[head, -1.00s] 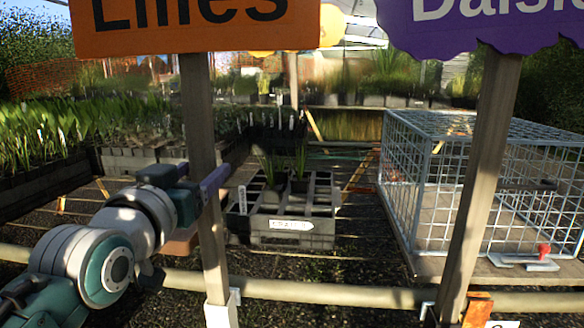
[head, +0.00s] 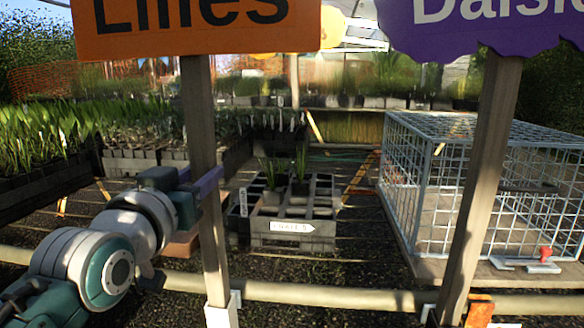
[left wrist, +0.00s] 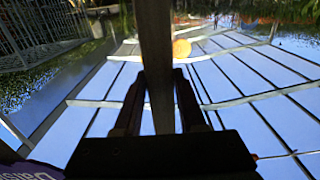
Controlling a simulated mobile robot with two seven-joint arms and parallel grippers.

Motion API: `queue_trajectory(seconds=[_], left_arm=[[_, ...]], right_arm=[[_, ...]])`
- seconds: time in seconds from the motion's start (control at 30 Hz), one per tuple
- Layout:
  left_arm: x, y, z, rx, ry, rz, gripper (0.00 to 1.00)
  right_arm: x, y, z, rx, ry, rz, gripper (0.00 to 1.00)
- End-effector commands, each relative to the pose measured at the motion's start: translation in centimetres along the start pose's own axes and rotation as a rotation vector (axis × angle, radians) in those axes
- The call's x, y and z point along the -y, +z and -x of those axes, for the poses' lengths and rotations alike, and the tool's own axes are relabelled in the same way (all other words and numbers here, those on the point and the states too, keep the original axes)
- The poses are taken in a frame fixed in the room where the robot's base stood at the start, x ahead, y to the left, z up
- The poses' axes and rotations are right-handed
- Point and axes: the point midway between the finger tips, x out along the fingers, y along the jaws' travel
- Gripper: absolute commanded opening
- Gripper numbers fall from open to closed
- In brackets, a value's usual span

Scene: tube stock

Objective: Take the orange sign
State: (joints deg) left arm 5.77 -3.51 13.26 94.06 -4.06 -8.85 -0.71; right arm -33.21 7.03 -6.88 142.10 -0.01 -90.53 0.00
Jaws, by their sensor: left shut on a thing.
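The orange sign (head: 200,28) reads "Lilies" and stands on a wooden post (head: 199,115) at the left of centre in the head view. The top of its board is cut off by the frame. The post is upright, its foot at a white bracket (head: 222,314). My left gripper (head: 206,186) is shut on this post about midway up, well below the board. In the left wrist view the post (left wrist: 155,40) runs between the two dark fingers. My right gripper is not in view.
A purple "Daisies" sign (head: 480,25) on its own post stands to the right. Behind are a wire cage (head: 405,190), a dark crate (head: 293,238) with potted plants, and plant trays at left. A horizontal rail (head: 330,294) runs low across the front.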

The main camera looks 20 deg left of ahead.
Motion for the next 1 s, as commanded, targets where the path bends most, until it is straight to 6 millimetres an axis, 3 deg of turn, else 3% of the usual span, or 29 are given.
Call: queue_trajectory(seconds=[0.33,0.7,1.0], left_arm=[[0.0,0.0,0.0,0.0,0.0,0.0,0.0],[0.0,0.0,0.0,0.0,0.0,0.0,0.0],[0.0,-1.4,0.0,-0.007,0.0,0.0,0.0]], right_arm=[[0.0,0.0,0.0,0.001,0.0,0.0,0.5],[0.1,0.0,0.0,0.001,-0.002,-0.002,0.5],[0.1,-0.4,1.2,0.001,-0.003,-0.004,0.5]])
